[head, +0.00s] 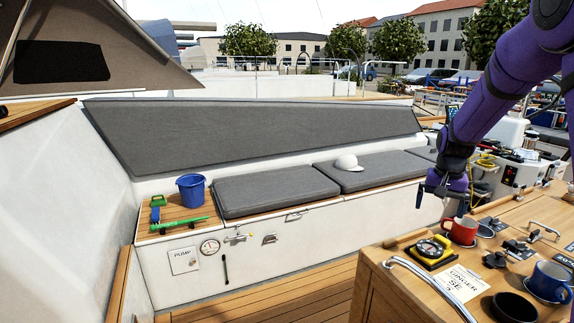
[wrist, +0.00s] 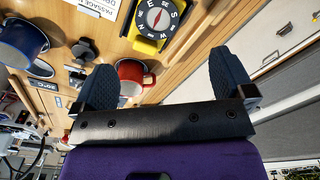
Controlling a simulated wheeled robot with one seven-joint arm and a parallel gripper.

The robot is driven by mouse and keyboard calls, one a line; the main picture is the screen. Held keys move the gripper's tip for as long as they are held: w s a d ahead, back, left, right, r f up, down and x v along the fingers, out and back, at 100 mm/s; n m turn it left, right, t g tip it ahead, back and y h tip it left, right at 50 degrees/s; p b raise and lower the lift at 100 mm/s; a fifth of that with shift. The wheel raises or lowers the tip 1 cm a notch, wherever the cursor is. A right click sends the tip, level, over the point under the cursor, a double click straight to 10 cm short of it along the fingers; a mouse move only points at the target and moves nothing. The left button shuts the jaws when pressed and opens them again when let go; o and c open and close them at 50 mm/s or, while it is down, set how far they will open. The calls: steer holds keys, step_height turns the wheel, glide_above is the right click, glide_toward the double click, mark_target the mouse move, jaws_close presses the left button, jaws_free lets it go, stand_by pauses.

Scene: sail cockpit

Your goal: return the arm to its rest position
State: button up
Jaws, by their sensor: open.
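My purple arm comes in from the upper right of the head view, with my gripper (head: 443,200) pointing down near the left end of the wooden cockpit table (head: 378,290). In the wrist view my gripper (wrist: 165,85) has its two dark fingers wide apart, with nothing between them held. A red mug (head: 462,230) stands on the table just below and right of the gripper. In the wrist view the red mug (wrist: 130,72) shows beyond the fingers, close to the left one; I cannot tell the exact gap.
A yellow compass (head: 432,250), a paper card (head: 460,284), a blue mug (head: 548,281) and a dark cup (head: 514,306) crowd the table. A metal rail (head: 430,285) edges it. The bench, with a blue bucket (head: 191,189) and white cap (head: 348,163), lies left across open floor.

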steer(key=s+a+r+n+t, duration=0.1)
steer(key=s+a+r+n, duration=0.1)
steer(key=s+a+r, duration=0.45)
steer(key=s+a+r+n+t, duration=0.1)
steer(key=s+a+r+t, duration=0.15)
steer(key=s+r, duration=0.65)
steer(key=s+a+n, duration=0.1)
steer(key=s+a, duration=0.1)
steer(key=s, duration=0.6)
steer(key=s+a+r+n+t, duration=0.1)
steer(key=s+a+n, duration=0.1)
steer(key=s, duration=0.7)
steer(key=shift+s+a+r, duration=0.25)
steer(key=shift+a+r, duration=0.05)
steer(key=shift+a, duration=0.2)
